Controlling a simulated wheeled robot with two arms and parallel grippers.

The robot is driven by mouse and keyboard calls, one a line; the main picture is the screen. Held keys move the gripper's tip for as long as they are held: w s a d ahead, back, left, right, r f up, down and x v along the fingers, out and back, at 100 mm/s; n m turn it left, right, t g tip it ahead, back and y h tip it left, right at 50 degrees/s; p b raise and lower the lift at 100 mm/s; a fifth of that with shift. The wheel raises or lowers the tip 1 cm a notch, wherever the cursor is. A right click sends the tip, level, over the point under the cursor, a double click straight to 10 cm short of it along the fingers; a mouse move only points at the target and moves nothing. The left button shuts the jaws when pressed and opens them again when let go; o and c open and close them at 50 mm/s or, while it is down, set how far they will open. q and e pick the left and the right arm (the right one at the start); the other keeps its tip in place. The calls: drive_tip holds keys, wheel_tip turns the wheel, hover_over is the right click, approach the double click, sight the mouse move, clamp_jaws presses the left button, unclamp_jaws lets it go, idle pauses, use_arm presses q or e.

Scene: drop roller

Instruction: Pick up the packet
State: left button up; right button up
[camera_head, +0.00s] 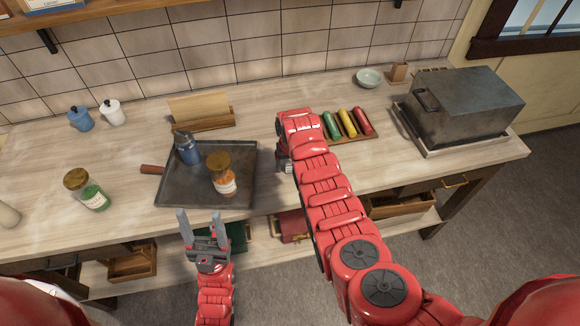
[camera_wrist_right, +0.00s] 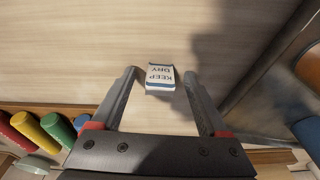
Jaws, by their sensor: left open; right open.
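The packet (camera_wrist_right: 160,77) is a small white box with blue edges and "KEEP DRY" print, lying on the wooden counter in the right wrist view. My right gripper (camera_wrist_right: 161,73) is open above it, with the packet appearing between the two fingertips and clear gaps on both sides. Nothing is held. In the head view my right arm (camera_head: 325,195) reaches over the counter and hides the packet and most of the right gripper. My left gripper (camera_head: 200,214) is open and empty, fingers pointing up in the picture, in front of the counter's front edge.
A dark tray (camera_head: 240,165) with a blue bottle (camera_head: 187,149) and an orange-brown jar (camera_head: 222,182) lies left of my right arm. Green, yellow and red rollers (camera_head: 347,122) lie to the right. A dark metal box (camera_head: 470,103) stands far right. Jars stand at left.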

drive_tip(key=shift+c, duration=0.3)
clamp_jaws()
